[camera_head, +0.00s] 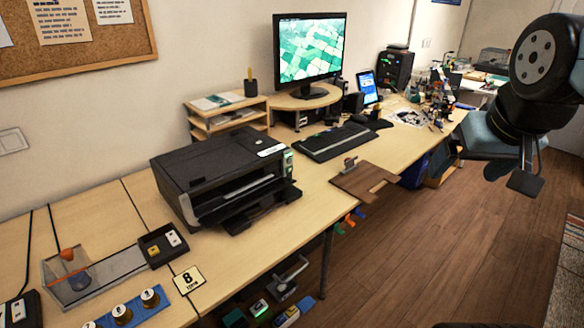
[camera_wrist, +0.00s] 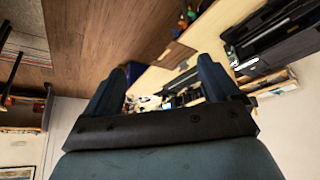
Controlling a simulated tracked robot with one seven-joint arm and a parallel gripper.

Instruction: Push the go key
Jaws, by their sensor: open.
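A black box (camera_head: 162,244) with a yellow key (camera_head: 153,250) and a white key (camera_head: 173,239) sits on the desk, left of the printer. Another dark box with a light key (camera_head: 18,310) is cut off at the lower left corner. Key markings are too small to read, so I cannot tell which is the go key. My gripper (camera_head: 511,176) hangs at the far right over the floor, well away from both boxes. In the wrist view my gripper (camera_wrist: 162,82) is open with nothing between its fingers.
A black printer (camera_head: 222,175) stands right of the black box. A clear bin (camera_head: 95,277), a blue strip with several round knobs (camera_head: 123,313) and an "8" card (camera_head: 188,280) lie nearby. A clipboard (camera_head: 364,181) is at the desk's front edge. The wooden floor (camera_head: 430,245) is open.

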